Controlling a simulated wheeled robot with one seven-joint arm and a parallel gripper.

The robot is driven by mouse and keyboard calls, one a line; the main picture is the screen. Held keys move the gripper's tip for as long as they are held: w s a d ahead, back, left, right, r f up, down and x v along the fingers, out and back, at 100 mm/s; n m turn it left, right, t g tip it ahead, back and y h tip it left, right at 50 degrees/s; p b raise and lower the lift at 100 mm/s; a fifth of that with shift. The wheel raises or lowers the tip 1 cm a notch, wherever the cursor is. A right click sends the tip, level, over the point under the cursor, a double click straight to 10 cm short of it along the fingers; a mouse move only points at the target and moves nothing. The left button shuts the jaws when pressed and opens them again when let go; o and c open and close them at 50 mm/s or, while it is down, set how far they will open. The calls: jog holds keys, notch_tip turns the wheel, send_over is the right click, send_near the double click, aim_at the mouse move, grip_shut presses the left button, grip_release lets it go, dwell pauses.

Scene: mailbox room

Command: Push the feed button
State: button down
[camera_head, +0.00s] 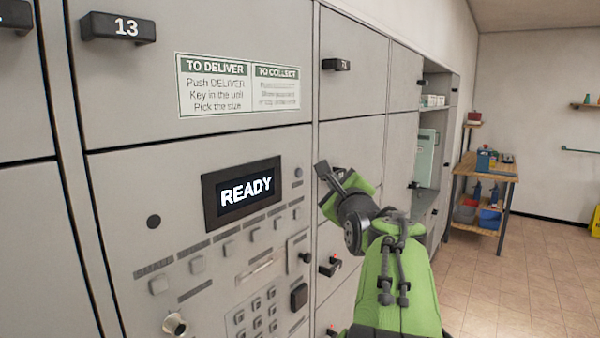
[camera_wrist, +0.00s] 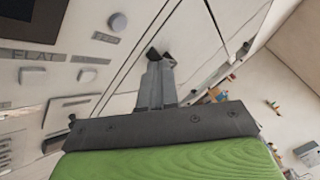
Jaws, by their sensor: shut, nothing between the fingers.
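The button panel (camera_head: 125,215) is on the grey locker front, with a screen (camera_head: 241,192) reading READY. A small round grey button (camera_head: 299,172) sits right of the screen. In the wrist view this round button (camera_wrist: 118,22) has a small dark label (camera_wrist: 105,38) beneath it; the label may read FEED but is too blurred to be sure. My gripper (camera_head: 323,171) is shut and empty, in front of the lockers to the right of the round button. In the wrist view its fingertips (camera_wrist: 156,54) are also right of the button and apart from it.
Square buttons (camera_head: 198,265), a keypad (camera_head: 257,318) and a protruding round knob (camera_head: 174,323) are lower on the panel. Locker handles (camera_head: 336,64) stick out nearby. A wooden table (camera_head: 490,170) stands at the back right. The tiled floor (camera_head: 520,280) at right is clear.

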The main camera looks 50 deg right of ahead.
aim_at(298, 172)
jog(key=shift+w+a+p, duration=0.15)
jog(key=shift+w+p, duration=0.15)
jog(key=shift+w, duration=1.1)
jog(key=shift+w+a+p, duration=0.1)
jog(key=shift+w+p, duration=0.2)
jog(key=shift+w, duration=1.05)
jog(key=shift+w, duration=0.1)
jog(key=shift+w, duration=0.3)
jog(key=shift+w, duration=0.4)
jog(key=shift+s, duration=0.1)
dwell(0.4)
jog(key=shift+s+b, duration=0.3)
jog(key=shift+s, duration=0.45)
